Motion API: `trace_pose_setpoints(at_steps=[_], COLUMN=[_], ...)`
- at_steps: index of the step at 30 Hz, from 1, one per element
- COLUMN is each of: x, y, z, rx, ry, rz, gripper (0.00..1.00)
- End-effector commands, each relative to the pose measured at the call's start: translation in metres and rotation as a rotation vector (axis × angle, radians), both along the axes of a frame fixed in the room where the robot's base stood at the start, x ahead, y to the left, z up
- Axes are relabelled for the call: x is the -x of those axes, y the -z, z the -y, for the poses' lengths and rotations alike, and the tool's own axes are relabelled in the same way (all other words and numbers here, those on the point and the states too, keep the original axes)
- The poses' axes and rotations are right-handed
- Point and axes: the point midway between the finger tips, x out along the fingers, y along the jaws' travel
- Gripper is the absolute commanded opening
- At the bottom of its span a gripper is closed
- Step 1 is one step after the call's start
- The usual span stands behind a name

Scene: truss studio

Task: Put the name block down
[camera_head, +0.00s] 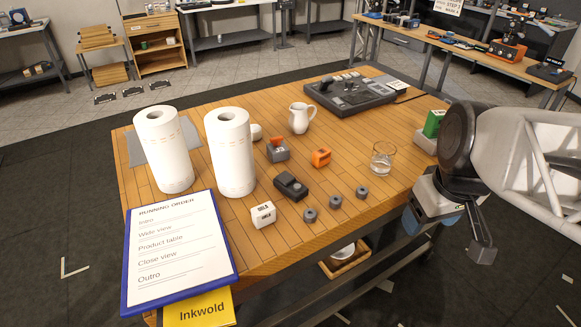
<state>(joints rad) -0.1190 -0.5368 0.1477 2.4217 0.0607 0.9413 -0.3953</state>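A small white block with dark lettering (263,214), which looks like the name block, sits on the wooden table (300,230) near its front edge, right of the clipboard. Its lettering is too small to read surely. My gripper (447,243) hangs at the right, past the table's right edge and over the dark floor. Its two fingers are spread apart, and I see nothing held between them. It is well apart from the white block.
Two paper rolls (231,153) stand at the left, behind the clipboard (178,250). A dark device (291,186), several grey weights (335,201), an orange block (321,158), a glass (383,158) and a white jug (300,118) stand around the table's middle. A control panel (350,98) lies behind.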

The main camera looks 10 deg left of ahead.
Motion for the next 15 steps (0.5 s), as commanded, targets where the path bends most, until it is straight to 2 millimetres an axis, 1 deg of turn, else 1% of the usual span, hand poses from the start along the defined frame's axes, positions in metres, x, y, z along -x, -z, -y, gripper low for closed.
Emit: trace_pose_setpoints(at_steps=[1,6,11,15], x=[-0.010,-0.038,-0.060,-0.077], y=[0.003,0.011,0.022,0.034], z=[-0.012,-0.053,-0.095,-0.135], rx=[0.001,0.001,-0.005,-0.015], ry=[-0.085,-0.379,-0.655,-0.896], rz=[-0.012,-0.031,-0.043,-0.046], gripper=[0.64,0.64,0.64,0.64])
